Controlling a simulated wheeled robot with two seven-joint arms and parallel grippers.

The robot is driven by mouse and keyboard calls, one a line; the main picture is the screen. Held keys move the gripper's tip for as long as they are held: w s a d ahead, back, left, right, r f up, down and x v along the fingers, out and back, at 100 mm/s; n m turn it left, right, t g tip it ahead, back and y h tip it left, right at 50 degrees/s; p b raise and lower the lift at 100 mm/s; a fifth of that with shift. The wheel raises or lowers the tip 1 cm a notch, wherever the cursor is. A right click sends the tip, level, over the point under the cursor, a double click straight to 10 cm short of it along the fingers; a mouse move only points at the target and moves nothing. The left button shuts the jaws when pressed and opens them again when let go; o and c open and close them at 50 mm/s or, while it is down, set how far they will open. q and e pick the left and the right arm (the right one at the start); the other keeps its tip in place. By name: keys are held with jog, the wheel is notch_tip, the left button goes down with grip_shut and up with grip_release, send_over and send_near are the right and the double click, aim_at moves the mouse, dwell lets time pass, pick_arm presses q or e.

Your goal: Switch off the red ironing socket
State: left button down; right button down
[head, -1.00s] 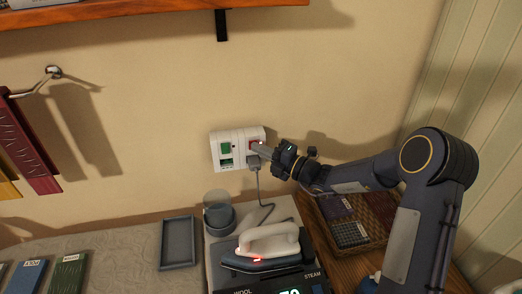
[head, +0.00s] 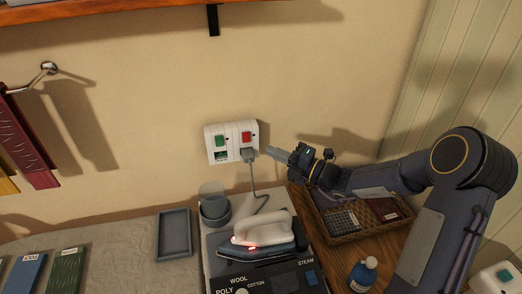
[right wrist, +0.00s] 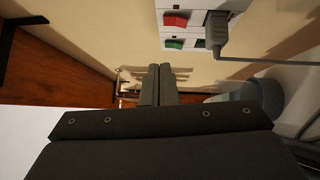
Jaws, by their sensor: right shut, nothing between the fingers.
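The red socket switch (head: 246,138) sits on the right half of a white wall plate (head: 211,150), above a grey plug (head: 249,155) whose cord runs down toward the iron. In the right wrist view the red switch (right wrist: 175,20) shows at the top, next to the plug (right wrist: 216,32). A green switch (head: 221,141) is on the plate's left half. My right gripper (head: 270,151) is shut and empty, just right of the plate and apart from it. Its closed fingers (right wrist: 158,84) also show in the right wrist view. My left gripper is not in view.
The iron (head: 262,236), with a small red light lit, rests on a dark base with labels. A grey tray (head: 174,234) and grey cup (head: 215,208) stand to its left. A wicker basket (head: 352,232) and blue bottle (head: 364,274) are below my right arm.

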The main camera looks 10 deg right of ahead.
jog(key=shift+s+d+r, duration=0.2)
jog(key=shift+s+d, duration=0.5)
jog(key=shift+s, duration=0.15)
jog(key=shift+s+d+r, duration=0.15)
jog(key=shift+s+d, duration=0.5)
jog(key=shift+s, duration=0.15)
jog(key=s+a+r+n+g+h, duration=0.15)
jog(key=s+a+n+g, duration=0.25)
jog(key=s+n, duration=0.6)
jog(key=s+a+r+n+g, duration=0.2)
jog(key=s+a+n+g, duration=0.2)
jog(key=s+n, duration=0.6)
jog(key=s+d+f+n+h, duration=0.2)
jog(key=s+d+n+h, duration=0.1)
jog(key=n, duration=0.8)
jog(key=s+d+f+n+h, duration=0.3)
jog(key=s+n, duration=0.4)
jog(key=n, duration=0.4)
jog(key=shift+s+d+f+h, duration=0.35)
jog(key=shift+d+h, duration=0.3)
jog(key=shift+h, duration=0.5)
